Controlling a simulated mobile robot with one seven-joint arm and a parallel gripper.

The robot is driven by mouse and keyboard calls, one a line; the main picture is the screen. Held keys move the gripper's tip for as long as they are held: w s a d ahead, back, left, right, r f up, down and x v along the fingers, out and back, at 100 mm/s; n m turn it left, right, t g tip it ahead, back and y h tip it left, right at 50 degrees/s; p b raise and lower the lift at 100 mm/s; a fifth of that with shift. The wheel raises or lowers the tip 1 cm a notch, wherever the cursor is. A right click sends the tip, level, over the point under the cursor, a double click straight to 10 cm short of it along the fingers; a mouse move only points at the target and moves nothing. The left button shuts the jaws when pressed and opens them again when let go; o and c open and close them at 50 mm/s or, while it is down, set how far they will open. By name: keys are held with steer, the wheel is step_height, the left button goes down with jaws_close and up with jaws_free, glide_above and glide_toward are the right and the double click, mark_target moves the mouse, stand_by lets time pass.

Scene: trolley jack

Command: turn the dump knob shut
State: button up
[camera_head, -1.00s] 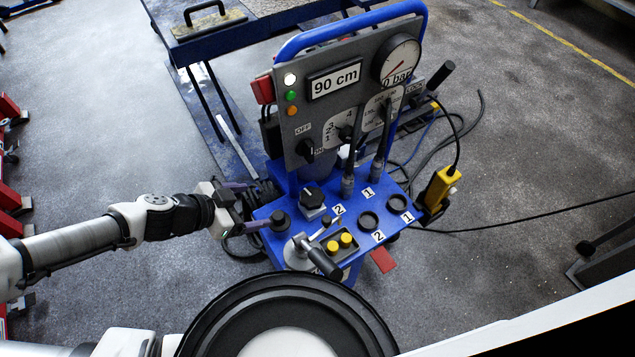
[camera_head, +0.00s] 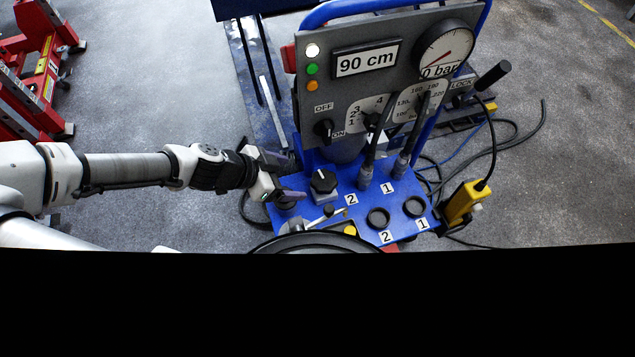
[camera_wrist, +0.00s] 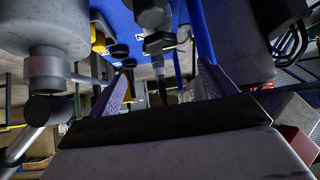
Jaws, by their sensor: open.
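The control console has a blue deck (camera_head: 345,207) in the head view. On its left part is a black knob with a white pointer line (camera_head: 324,180) on a grey block. A second round black knob (camera_head: 287,201) sits at the deck's left edge, partly hidden by my gripper. I cannot read a label saying which is the dump knob. My gripper (camera_head: 289,178) is open at the deck's left edge, just left of the pointer knob, with no hold visible. In the wrist view my two purple fingers (camera_wrist: 164,70) are spread, with dark knobs and the blue deck beyond.
The upright grey panel (camera_head: 375,60) carries a "90 cm" display (camera_head: 366,60), a gauge (camera_head: 445,50) reading 0 bar, and lamps. Two tall levers (camera_head: 374,145) rise behind the knobs. A yellow box (camera_head: 463,203) hangs at right. Red equipment (camera_head: 35,75) stands far left.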

steer(key=b+x, duration=0.7)
steer(key=x, duration=0.2)
steer(key=shift+s+a+f, duration=0.1)
steer(key=shift+a, duration=0.05)
steer(key=shift+w+d+f+b, duration=0.3)
steer(key=shift+d+f+b, duration=0.1)
steer(key=shift+d+b, duration=0.25)
